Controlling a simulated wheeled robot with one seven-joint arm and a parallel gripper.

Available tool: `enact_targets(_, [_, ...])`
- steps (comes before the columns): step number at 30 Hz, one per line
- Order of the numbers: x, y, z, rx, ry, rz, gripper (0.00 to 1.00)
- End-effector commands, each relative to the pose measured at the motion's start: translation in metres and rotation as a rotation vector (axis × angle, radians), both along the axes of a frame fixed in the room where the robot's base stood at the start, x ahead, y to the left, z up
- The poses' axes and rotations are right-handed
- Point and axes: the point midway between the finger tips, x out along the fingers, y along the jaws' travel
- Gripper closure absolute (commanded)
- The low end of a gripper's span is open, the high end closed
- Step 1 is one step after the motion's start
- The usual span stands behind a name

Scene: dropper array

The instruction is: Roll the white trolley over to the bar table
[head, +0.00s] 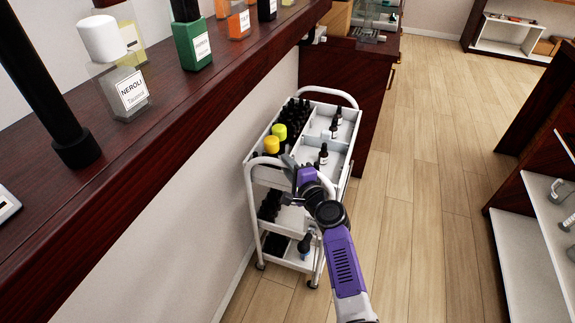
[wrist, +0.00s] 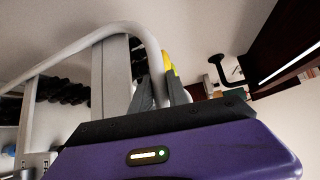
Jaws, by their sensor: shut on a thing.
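The white trolley (head: 268,181) stands upright on the wood floor, close to the wall, with three shelves, a curved tube handle at each end and casters below. My gripper (head: 288,168) is at its near end, at the top. In the wrist view my gripper's fingers (wrist: 168,88) are shut on the white handle tube (wrist: 122,30). Dark bottles and two yellow-capped bottles (head: 272,144) stand in the top tray. My purple arm hides part of the trolley's near right side. I cannot tell which dark wood piece is the bar table.
A dark wood counter (head: 150,130) with labelled perfume bottles runs along the left. A dark red cabinet (head: 345,75) stands just behind the trolley. Dark shelving with white shelves (head: 530,255) stands at the right. The wood floor (head: 430,170) between is clear.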

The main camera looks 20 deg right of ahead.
Motion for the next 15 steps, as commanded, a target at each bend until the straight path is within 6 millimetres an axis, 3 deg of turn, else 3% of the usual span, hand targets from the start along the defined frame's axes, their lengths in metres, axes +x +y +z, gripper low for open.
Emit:
enact_targets(8, [-0.008,-0.011,-0.002,-0.001,0.002,-0.001,1.00])
enact_targets(15, [-0.030,-0.041,-0.003,-0.003,0.004,-0.002,1.00])
